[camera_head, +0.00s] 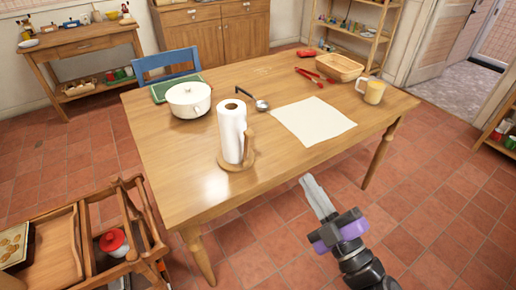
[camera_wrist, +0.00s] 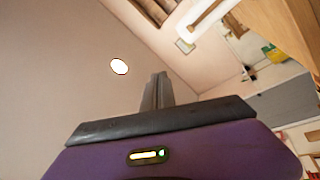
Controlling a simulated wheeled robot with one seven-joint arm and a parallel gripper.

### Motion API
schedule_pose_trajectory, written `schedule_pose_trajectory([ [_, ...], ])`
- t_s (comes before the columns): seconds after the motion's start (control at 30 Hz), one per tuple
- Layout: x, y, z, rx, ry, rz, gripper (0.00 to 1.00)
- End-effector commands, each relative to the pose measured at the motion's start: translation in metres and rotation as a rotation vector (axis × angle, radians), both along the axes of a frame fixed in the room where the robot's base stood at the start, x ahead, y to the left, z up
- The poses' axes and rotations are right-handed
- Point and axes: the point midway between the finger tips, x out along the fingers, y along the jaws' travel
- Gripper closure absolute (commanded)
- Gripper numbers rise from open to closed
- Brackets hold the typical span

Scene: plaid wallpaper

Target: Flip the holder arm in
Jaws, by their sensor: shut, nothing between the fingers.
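The paper towel holder stands upright near the front edge of the wooden table, with a white paper roll (camera_head: 232,130) on its round wooden base (camera_head: 236,165). The wooden holder arm (camera_head: 248,145) rises at the roll's right side; whether it touches the roll is too small to tell. My gripper (camera_head: 306,180) is in front of the table's near edge, to the right of the holder and apart from it. Its fingers are shut and empty; they also show together in the wrist view (camera_wrist: 157,90).
On the table (camera_head: 190,165) are a white pot (camera_head: 188,100), a ladle (camera_head: 261,104), a cream cloth (camera_head: 313,121), red tongs (camera_head: 309,76), a basket (camera_head: 339,67) and a mug (camera_head: 373,91). A wooden cart (camera_head: 62,240) stands at lower left. Floor is clear around my gripper.

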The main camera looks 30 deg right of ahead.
Motion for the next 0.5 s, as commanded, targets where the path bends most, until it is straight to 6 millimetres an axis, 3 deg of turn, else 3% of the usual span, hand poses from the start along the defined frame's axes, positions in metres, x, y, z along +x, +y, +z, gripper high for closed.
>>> schedule_pose_trajectory([
  [0.1,0.04,-0.019,-0.005,-0.23,0.0,-0.035,1.0],
  [0.2,0.063,-0.027,-0.015,-0.394,0.037,-0.042,1.0],
  [0.4,0.077,-0.021,-0.053,-0.569,0.141,-0.007,1.0],
  [0.5,0.079,-0.017,-0.059,-0.599,0.158,0.009,1.0],
])
